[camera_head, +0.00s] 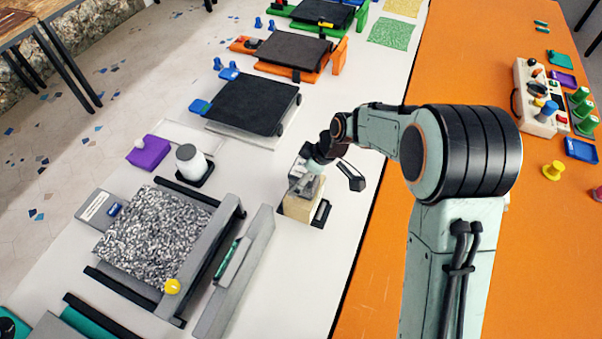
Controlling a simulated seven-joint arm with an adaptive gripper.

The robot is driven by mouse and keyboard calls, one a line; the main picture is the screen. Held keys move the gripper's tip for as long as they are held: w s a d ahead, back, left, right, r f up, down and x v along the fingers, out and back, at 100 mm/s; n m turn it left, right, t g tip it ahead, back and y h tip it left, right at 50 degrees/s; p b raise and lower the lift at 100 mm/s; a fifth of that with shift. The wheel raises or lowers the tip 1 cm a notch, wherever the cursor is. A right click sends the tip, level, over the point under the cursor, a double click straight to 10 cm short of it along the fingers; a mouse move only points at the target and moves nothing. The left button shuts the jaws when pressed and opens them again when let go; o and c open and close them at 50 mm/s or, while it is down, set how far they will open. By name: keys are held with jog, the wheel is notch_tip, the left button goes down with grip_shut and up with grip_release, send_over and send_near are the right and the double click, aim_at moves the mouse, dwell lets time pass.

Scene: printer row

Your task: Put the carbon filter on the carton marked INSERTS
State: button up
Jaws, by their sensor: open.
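A beige carton (301,208) stands in a black tray on the white bench, near the middle of the view. No marking on it can be read. A small grey block (307,187), which may be the carbon filter, appears on top of the carton, partly hidden by my gripper. My gripper (326,178) is open just above the carton. One dark finger shows to the right of the carton; the other is hard to make out. I cannot tell whether the gripper touches the grey block.
A printer with a speckled bed (155,237) stands at the lower left, beside a grey bar (236,275). A white jar (190,160) and a purple box (149,153) stand behind it. More printers line the bench farther back. An orange table (480,60) with small items is at right.

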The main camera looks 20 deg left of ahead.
jog(key=v, duration=1.2)
jog(key=s+d+r+m+h, duration=0.1)
jog(key=s+d+r+m, duration=0.25)
jog(key=d, duration=0.25)
jog(key=s+d+m+h, duration=0.1)
jog(key=s+d+m, duration=0.5)
jog(key=s, duration=0.3)
jog(key=s+d+f+m+h, duration=0.1)
jog(key=s+d+m+h, duration=0.1)
jog(key=s+d+m, duration=0.5)
jog(key=s, duration=0.3)
jog(key=shift+d+f, duration=0.25)
jog(key=shift+f, duration=0.1)
jog(key=shift+m, duration=0.25)
